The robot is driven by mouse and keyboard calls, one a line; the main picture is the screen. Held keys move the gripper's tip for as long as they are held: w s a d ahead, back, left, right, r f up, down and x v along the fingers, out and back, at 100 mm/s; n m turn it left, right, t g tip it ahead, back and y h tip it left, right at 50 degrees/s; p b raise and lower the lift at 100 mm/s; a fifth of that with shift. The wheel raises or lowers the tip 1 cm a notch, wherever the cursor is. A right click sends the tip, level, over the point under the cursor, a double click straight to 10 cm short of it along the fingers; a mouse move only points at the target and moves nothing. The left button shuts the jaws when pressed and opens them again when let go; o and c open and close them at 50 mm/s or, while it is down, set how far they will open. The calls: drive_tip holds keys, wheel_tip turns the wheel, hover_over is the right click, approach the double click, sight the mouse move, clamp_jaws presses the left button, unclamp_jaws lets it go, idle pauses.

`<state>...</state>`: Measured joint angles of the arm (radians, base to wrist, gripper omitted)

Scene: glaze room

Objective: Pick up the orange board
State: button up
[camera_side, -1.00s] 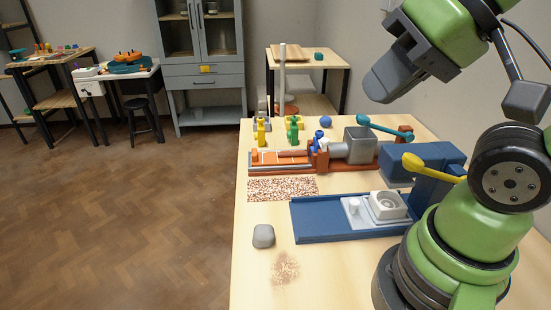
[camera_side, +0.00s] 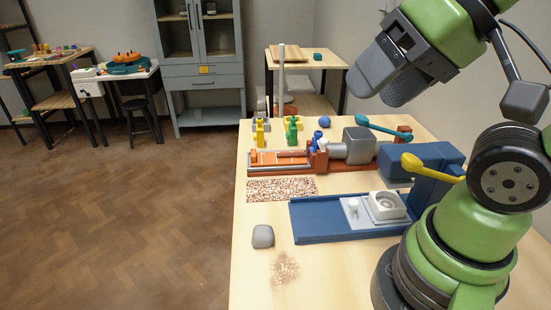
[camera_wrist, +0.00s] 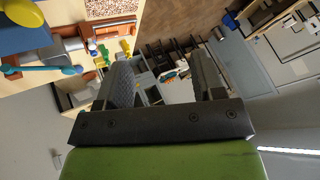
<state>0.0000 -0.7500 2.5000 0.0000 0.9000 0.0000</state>
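The orange board (camera_side: 283,158) lies flat at the left end of a rust-coloured bench device (camera_side: 343,164), with pale edging beside it. A small orange block (camera_side: 254,155) is at its left end. In the wrist view a small orange patch near the top left may be the board. My gripper (camera_side: 378,96) is high above the table's right side, up and to the right of the board and well apart from it. In the wrist view its two grey fingers stand wide apart with nothing between them (camera_wrist: 161,62).
A blue tray device (camera_side: 322,220) with a white ring piece and yellow lever stands in front. A speckled mat (camera_side: 281,189) and grey block (camera_side: 263,237) lie on the left. Yellow (camera_side: 260,132) and green (camera_side: 293,131) clamps and a blue ball (camera_side: 324,122) are behind.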

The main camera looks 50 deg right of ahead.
drive_tip(key=shift+o, duration=0.5)
drive_tip(key=shift+w, duration=0.1)
drive_tip(key=n+g+y, duration=0.1)
drive_tip(key=n+g, duration=0.3)
drive_tip(key=n, duration=0.9)
hover_over(253, 152)
drive_tip(key=s+d, duration=0.1)
drive_tip(key=d, duration=0.1)
drive_tip(key=f, duration=2.3)
drive_tip(key=shift+a, duration=0.25)
drive_tip(key=shift+s+x, duration=0.15)
drive_tip(key=shift+x, duration=1.25)
drive_tip(key=shift+s+x, duration=0.15)
drive_tip(key=shift+x, duration=1.2)
drive_tip(key=shift+f, duration=0.1)
